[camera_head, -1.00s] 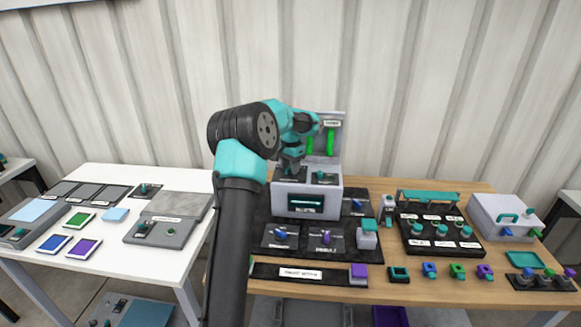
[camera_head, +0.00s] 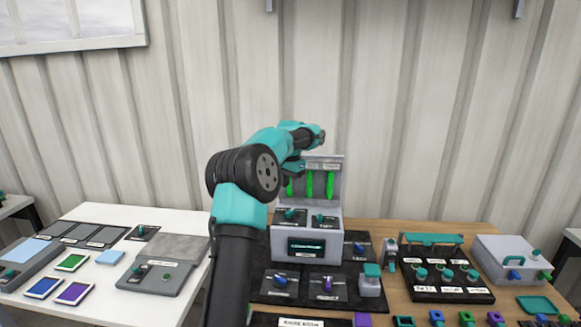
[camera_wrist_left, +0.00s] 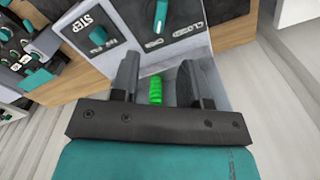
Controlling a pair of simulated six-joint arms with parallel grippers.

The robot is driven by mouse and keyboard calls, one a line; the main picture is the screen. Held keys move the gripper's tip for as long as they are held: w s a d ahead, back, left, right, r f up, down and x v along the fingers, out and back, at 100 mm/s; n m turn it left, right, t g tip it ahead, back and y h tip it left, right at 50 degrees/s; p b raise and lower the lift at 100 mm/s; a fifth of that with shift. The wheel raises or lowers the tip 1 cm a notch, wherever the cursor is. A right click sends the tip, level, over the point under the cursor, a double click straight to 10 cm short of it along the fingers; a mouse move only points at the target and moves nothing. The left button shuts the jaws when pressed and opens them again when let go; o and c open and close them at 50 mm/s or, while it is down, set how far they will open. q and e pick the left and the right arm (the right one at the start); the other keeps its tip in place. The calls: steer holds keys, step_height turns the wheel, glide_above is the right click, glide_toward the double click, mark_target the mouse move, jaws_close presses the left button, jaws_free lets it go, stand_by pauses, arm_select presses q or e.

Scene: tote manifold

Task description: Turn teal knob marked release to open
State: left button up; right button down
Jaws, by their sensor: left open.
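A grey box (camera_head: 332,247) with a dark display stands on the wooden table. Its top carries two teal knobs, a left one (camera_head: 290,214) and a right one (camera_head: 320,218). In the left wrist view one knob (camera_wrist_left: 98,36) sits beside a label reading STEP, and the other (camera_wrist_left: 161,16) has position labels, one seemingly starting CLOS. I cannot read a release label. My left gripper (camera_wrist_left: 157,78) is open, with no knob between its fingers. In the head view the left gripper (camera_head: 294,170) is above the box, in front of its raised back panel. My right gripper is out of view.
Bright green tubes (camera_head: 309,184) stand on the back panel; one (camera_wrist_left: 155,90) shows between my fingers. A dark panel with several knobs (camera_head: 446,270) and a light grey case (camera_head: 512,259) stand right. A white table (camera_head: 92,217) with flat coloured tiles is left.

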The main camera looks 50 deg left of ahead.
arm_select(q)
step_height(320, 180, up, 7)
glide_above(291, 210)
steer(key=shift+s+f, duration=0.15)
steer(key=shift+f, duration=0.1)
stand_by(0.4)
step_height(291, 210, down, 16)
steer(key=shift+r, duration=0.15)
stand_by(0.6)
steer(key=shift+r, duration=0.1)
